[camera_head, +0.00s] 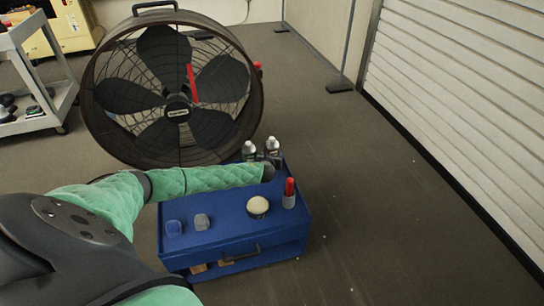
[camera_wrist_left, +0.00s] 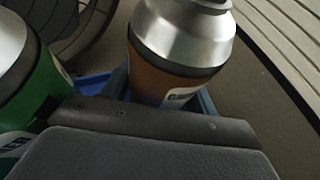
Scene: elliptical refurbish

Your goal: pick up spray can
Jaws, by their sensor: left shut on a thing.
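Two spray cans with silver tops stand close together at the back of a blue toolbox (camera_head: 225,230) in the head view. The left one is the green spray can (camera_head: 249,151); the right one is the brown spray can (camera_head: 273,149). My left gripper (camera_head: 268,168) reaches across the toolbox top and is shut on the brown can, hiding its lower part. In the left wrist view, the brown can (camera_wrist_left: 175,75) stands right against the dark finger bar, and the green can (camera_wrist_left: 35,100) is beside it at the left. My right gripper is not in view.
A red-topped can (camera_head: 289,194), a round pale tin (camera_head: 257,206) and two small cups (camera_head: 202,222) sit on the toolbox. A large black drum fan (camera_head: 178,112) stands close behind. A grey cart (camera_head: 50,115) is at left. The floor at right is clear.

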